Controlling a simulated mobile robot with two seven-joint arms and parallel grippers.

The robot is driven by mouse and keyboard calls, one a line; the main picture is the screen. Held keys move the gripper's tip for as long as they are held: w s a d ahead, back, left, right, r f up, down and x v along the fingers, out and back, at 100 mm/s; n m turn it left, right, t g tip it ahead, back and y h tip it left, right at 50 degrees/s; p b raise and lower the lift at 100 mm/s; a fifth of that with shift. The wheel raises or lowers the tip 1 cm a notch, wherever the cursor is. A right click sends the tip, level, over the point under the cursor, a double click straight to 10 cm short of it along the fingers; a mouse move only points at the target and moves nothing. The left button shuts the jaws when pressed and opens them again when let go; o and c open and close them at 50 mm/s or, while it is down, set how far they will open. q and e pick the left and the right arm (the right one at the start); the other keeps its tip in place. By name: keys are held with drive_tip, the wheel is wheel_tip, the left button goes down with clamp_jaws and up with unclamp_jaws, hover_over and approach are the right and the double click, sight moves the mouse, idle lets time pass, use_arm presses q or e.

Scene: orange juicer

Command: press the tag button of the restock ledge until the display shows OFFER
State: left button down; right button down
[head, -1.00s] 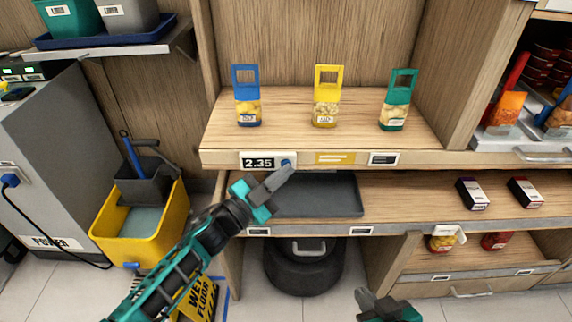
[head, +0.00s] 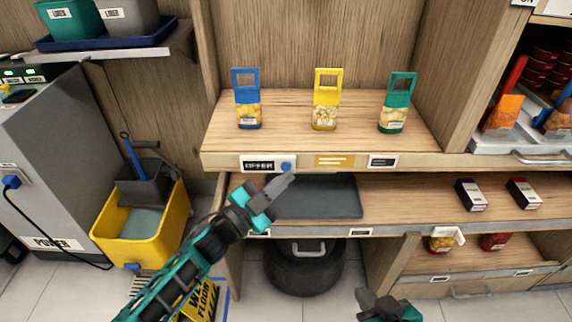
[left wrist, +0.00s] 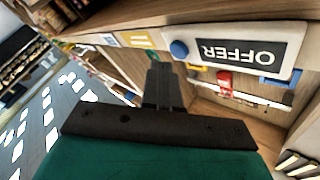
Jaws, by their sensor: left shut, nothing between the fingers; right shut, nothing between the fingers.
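The restock ledge (head: 330,160) is the front edge of the upper wooden shelf. Its tag display (head: 259,165) reads OFFER, and it also shows upside down in the left wrist view (left wrist: 240,53). The round blue tag button (head: 286,167) sits just right of the display; it shows in the left wrist view (left wrist: 179,49) too. My left gripper (head: 284,182) is shut and empty, its tips a little below the button and apart from it. My right gripper (head: 368,298) is shut and empty, low at the bottom of the head view.
Blue (head: 247,115), yellow (head: 324,117) and green (head: 393,119) topped packs stand on the upper shelf. A dark tray (head: 320,197) lies on the lower shelf behind my left gripper. A yellow mop bucket (head: 110,240) stands at left.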

use_arm(q)
drive_tip(key=s+p, duration=0.2)
drive_tip(key=s, duration=0.3)
idle(0.5)
idle(0.5)
drive_tip(key=s+p, duration=0.2)
drive_tip(key=s, duration=0.4)
idle(0.3)
